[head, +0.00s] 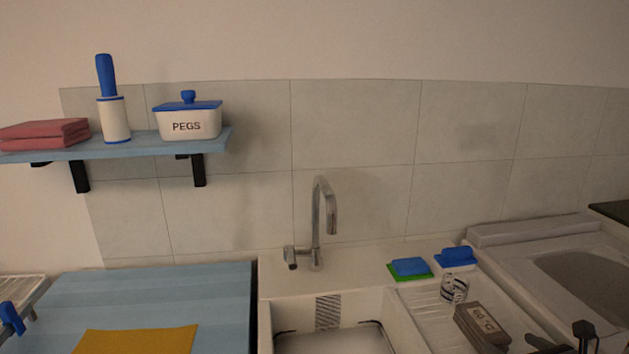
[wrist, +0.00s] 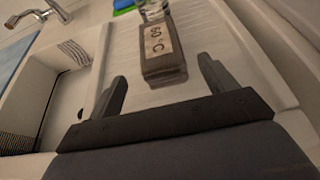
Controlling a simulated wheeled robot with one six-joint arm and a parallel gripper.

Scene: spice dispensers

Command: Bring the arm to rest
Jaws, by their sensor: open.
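My gripper (wrist: 163,72) is open, with its two dark fingers spread apart in the wrist view. Between and beyond the fingers is a grey-brown block marked "60 °C" (wrist: 164,50); I cannot tell from this view whether they touch it. In the head view dark parts of my gripper (head: 560,335) show at the bottom right, to the right of the block (head: 482,326). The block lies on the white draining board (head: 425,308). The rest of my arm is out of the head view.
A sink (head: 290,308) with a tall tap (head: 317,220) is to the left. A wall shelf (head: 135,146) holds a pegs box (head: 188,120), a lint roller (head: 114,115) and red cloths (head: 45,134).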

